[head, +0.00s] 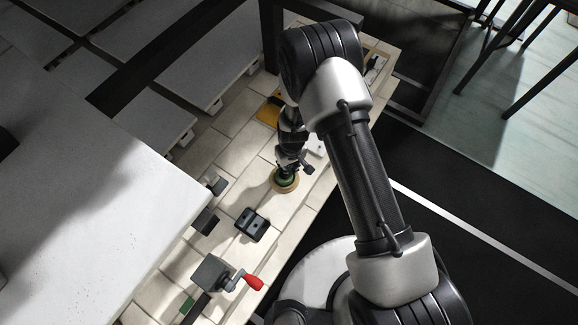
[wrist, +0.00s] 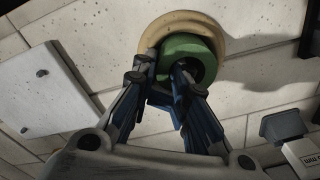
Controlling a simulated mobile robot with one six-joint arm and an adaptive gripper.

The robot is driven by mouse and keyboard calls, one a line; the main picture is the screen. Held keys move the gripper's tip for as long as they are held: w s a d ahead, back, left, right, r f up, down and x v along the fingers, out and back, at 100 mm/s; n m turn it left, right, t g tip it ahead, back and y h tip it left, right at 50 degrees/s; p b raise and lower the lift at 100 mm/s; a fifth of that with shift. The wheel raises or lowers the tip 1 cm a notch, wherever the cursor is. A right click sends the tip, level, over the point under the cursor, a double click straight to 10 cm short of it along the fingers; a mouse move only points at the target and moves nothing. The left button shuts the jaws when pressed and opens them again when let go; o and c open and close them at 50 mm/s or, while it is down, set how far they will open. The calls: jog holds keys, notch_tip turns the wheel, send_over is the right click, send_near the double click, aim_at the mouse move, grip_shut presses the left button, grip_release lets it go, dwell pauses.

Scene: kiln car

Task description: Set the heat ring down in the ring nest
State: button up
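The heat ring looks like a thick green ring (wrist: 205,60) with a dark hole. In the wrist view my gripper (wrist: 163,68) has one finger at the hole and the other outside the left wall, pinching that wall. The ring nest looks like a round tan piece (wrist: 215,35) on the pale brick deck, behind and around the green ring in the picture. In the head view my gripper (head: 288,167) is over the green ring, with the tan nest (head: 277,188) showing around it. I cannot tell whether the ring touches the nest; its underside is hidden.
A white plate with dark pins (wrist: 42,88) lies left of the nest in the wrist view. A black two-hole block (head: 251,225) and a grey box with a red handle (head: 252,282) stand nearer on the deck. A large pale slab (head: 95,200) overhangs the left side.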

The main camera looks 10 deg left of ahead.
jog(key=o, duration=0.6)
jog(key=shift+o, duration=0.2)
jog(key=shift+r, duration=0.1)
notch_tip(320, 180, up, 12)
jog(key=shift+d, duration=0.25)
dwell(0.5)
jog(key=d+r+m+t, duration=0.15)
jog(key=d+r, duration=0.35)
jog(key=r, duration=0.7)
jog(key=d+r+m+t, duration=0.15)
jog(key=d+r, duration=0.35)
jog(key=r, duration=0.6)
jog(key=s+d+r+m, duration=0.2)
jog(key=s+d+r, duration=0.4)
jog(key=s, duration=0.2)
jog(key=s+d+r+m+t, duration=0.1)
jog(key=s+d+r+m, duration=0.1)
jog(key=s+d+r, duration=0.4)
jog(key=s, duration=0.3)
jog(key=shift+r+h, duration=0.3)
